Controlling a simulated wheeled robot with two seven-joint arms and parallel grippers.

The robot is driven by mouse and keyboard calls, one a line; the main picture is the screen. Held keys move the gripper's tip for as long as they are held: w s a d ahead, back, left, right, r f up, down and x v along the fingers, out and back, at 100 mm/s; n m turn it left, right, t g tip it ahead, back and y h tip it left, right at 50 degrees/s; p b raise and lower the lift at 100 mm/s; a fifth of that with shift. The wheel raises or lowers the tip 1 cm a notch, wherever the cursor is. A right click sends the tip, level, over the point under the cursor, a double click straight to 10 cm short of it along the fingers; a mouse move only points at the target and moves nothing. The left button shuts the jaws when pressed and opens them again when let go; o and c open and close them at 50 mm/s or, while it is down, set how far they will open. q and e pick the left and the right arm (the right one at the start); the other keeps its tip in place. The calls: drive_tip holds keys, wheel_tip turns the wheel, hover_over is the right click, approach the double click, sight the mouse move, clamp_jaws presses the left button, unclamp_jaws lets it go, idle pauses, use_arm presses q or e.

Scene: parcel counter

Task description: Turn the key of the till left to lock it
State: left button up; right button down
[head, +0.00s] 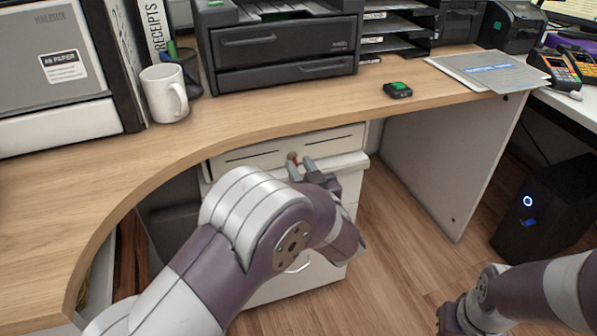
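The till (240,150) is a pale, shallow drawer unit under the curved wooden desktop, with dark slots in its front. A small reddish key (292,157) shows at the middle of its front, partly hidden by my fingers. My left gripper (300,167) is at the till front, just below and beside the key. Its two grey fingers look apart, with a narrow gap and nothing clearly held between them. Whether a finger touches the key is hard to tell. My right arm is low at the right, its hand (455,318) partly cut off by the bottom edge; its fingers are not clear.
The desktop (300,115) overhangs the till. A white drawer cabinet (345,200) stands below. A mug (165,93), a printer (285,50) and a small device with a green top (398,90) stand on the desk. A black computer tower (545,215) stands at right; the floor between is clear.

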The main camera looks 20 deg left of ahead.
sight(295, 162)
use_arm(q)
drive_tip(key=shift+x, duration=1.15)
clamp_jaws()
drive_tip(key=n, duration=0.3)
drive_tip(key=shift+s+a+b, duration=0.1)
drive_tip(key=shift+s+b, duration=0.05)
drive_tip(key=shift+b, duration=0.2)
drive_tip(key=n, duration=0.2)
drive_tip(key=shift+a+f+n+b, duration=0.1)
drive_tip(key=shift+f+n+b, duration=0.1)
drive_tip(key=shift+n+b, duration=0.2)
drive_tip(key=n+b, duration=0.1)
drive_tip(key=n, duration=0.1)
drive_tip(key=shift+s+f+n, duration=0.1)
drive_tip(key=shift+n, duration=0.2)
drive_tip(key=shift+a+f+n+b, duration=0.15)
drive_tip(key=shift+n+b, duration=0.9)
drive_tip(key=shift+n, duration=0.95)
